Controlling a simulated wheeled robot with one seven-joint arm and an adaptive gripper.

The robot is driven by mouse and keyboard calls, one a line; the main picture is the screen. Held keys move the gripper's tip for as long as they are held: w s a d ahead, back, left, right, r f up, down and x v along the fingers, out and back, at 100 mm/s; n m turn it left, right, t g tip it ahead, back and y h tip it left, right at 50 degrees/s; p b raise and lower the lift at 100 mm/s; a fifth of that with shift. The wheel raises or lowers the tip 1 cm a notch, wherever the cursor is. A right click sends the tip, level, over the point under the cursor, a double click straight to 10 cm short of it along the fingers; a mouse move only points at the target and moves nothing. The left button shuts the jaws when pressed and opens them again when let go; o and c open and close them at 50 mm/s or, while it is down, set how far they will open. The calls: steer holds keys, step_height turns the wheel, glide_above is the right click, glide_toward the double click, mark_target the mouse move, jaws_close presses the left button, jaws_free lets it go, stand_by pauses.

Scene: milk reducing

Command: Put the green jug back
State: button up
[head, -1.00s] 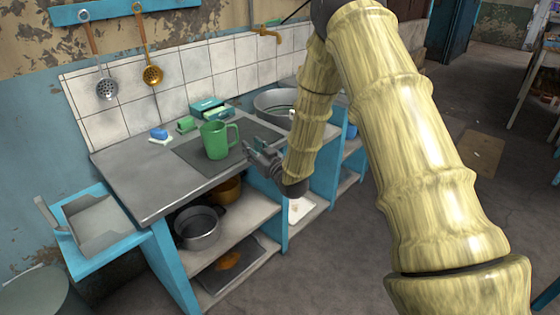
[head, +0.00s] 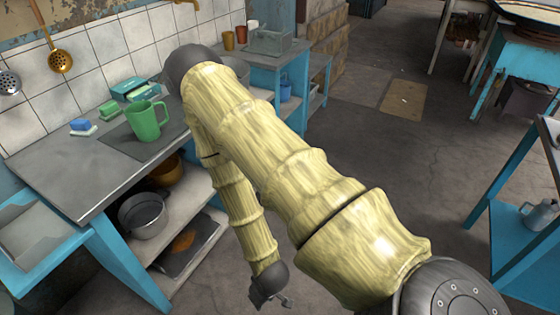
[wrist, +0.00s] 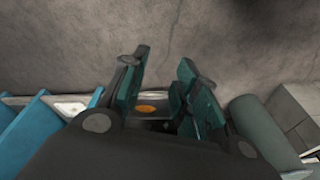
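The green jug (head: 147,121) stands upright on a dark flat mat (head: 124,144) on the grey counter (head: 62,178) in the head view, its handle to the right. Nothing holds it. My gripper (head: 284,300) hangs low in front of the counter, well apart from the jug and below the counter top. In the wrist view, the two fingers of my gripper (wrist: 160,85) are spread with nothing between them. The jug is not seen in the wrist view.
Pots (head: 142,214) sit on the shelf below. A blue shelf with a metal jug (head: 538,214) stands at the right. The floor (head: 410,165) between is clear.

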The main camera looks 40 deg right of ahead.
steer(key=s+g, duration=0.2)
steer(key=s, duration=0.7)
steer(key=shift+a+f, duration=0.2)
steer(key=shift+a, duration=0.05)
stand_by(0.5)
